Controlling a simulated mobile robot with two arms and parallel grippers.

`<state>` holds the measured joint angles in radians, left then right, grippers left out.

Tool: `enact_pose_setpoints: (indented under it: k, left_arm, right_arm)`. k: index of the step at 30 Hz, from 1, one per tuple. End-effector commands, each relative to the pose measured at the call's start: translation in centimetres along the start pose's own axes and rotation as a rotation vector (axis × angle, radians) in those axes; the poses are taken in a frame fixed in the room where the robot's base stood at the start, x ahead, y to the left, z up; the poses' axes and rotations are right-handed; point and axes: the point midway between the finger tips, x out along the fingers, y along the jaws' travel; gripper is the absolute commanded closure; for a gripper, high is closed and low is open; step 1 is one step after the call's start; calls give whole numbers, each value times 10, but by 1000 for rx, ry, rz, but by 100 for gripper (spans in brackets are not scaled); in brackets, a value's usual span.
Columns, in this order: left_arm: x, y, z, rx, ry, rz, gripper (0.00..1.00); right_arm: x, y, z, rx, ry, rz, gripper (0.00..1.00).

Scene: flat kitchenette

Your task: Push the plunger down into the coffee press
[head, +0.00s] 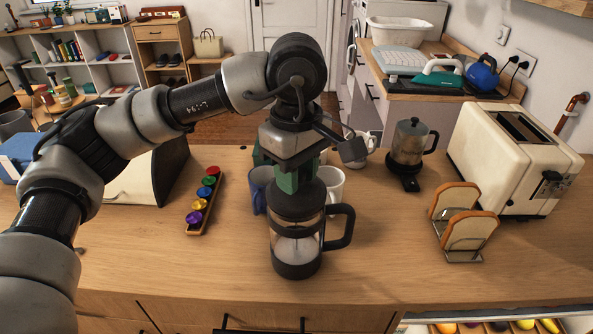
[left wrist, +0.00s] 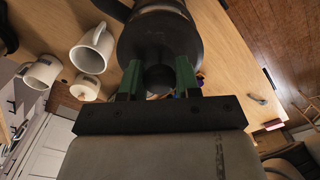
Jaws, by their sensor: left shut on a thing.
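The coffee press (head: 296,262) stands upright on the wooden counter, with a clear glass body, black base, black lid and a black handle on its right. A thin rod and a pale disc or filling show low inside the glass. My left gripper (head: 290,182) points down over the lid, its green fingers shut on the plunger knob. In the left wrist view the fingers (left wrist: 158,82) sit on both sides of the dark round knob (left wrist: 159,78), above the black lid (left wrist: 150,38). The knob is mostly hidden in the head view. My right gripper is not in view.
A blue mug (head: 260,188) and a white mug (head: 333,184) stand close behind the press. A rack of coloured capsules (head: 203,200) lies to the left. A toast rack (head: 463,222), toaster (head: 512,160) and moka pot (head: 411,143) stand right. The counter front is clear.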

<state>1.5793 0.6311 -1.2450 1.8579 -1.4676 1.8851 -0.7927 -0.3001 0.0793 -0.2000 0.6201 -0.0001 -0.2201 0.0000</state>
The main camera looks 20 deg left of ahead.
Motion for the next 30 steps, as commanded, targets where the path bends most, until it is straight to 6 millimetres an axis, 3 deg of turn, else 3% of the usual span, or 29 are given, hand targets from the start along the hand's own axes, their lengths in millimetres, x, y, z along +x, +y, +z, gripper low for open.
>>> enact_pose_setpoints:
  k: [4,5,10,20,23,30]
  left_arm:
    - [-1,0,0,0,0,1,100]
    - [-1,0,0,0,0,1,65]
    - [-1,0,0,0,0,0,39]
    - [-3,0,0,0,0,1,38]
    - [-14,1,0,0,0,3,38]
    - [-62,1,0,0,2,5,38]
  right_arm:
    - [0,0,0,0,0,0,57]
    - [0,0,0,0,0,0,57]
    - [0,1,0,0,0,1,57]
    - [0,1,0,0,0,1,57]
    - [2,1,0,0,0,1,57]
    - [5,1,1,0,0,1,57]
